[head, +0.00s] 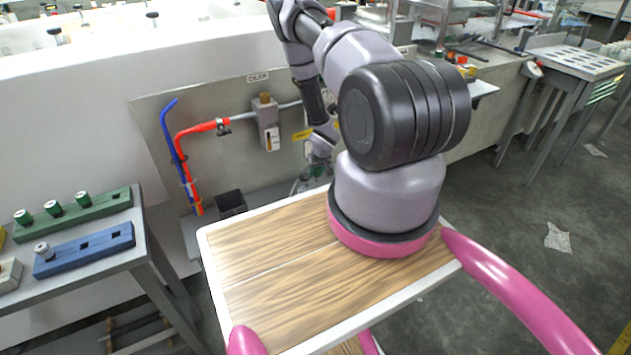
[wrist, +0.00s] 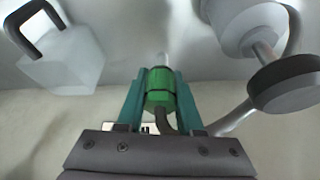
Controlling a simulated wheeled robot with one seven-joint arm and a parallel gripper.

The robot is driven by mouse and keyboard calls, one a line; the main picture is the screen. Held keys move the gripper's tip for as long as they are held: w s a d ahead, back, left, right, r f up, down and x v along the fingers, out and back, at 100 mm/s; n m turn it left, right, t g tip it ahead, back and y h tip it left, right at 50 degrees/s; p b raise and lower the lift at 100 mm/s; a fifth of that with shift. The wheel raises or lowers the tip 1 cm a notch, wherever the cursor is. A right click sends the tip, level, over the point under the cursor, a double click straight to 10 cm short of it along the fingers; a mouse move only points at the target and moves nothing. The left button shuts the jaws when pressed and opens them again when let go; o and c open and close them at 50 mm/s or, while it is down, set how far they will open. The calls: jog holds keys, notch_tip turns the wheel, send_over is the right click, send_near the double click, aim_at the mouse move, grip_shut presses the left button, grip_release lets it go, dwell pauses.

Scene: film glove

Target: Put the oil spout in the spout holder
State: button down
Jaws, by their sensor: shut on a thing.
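My gripper (wrist: 160,78) is shut on a green cylinder-shaped piece, which I take to be the oil spout (wrist: 158,92). It has a dark band, a pale tip and a curved dark tube below, and it sits between the two teal fingers. In the head view my gripper (head: 312,178) is low behind the wooden tray, in front of the grey wall panel, and the held piece is too small to make out. I cannot tell surely which thing is the spout holder. A green rack (head: 85,214) and a blue rack (head: 88,250) with square holes lie on the left table.
A translucent jug (wrist: 68,62) with a black handle is at left in the wrist view, and a white fitting with a black knob (wrist: 284,84) at right. A black open box (head: 231,203) stands below the panel's red pipe (head: 190,134). Open floor (head: 520,220) lies to the right.

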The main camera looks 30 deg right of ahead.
aim_at(316, 186)
jog(key=shift+f, duration=1.8)
jog(key=shift+f, duration=0.1)
jog(key=c, duration=0.5)
grip_release()
jog(key=shift+c, duration=0.2)
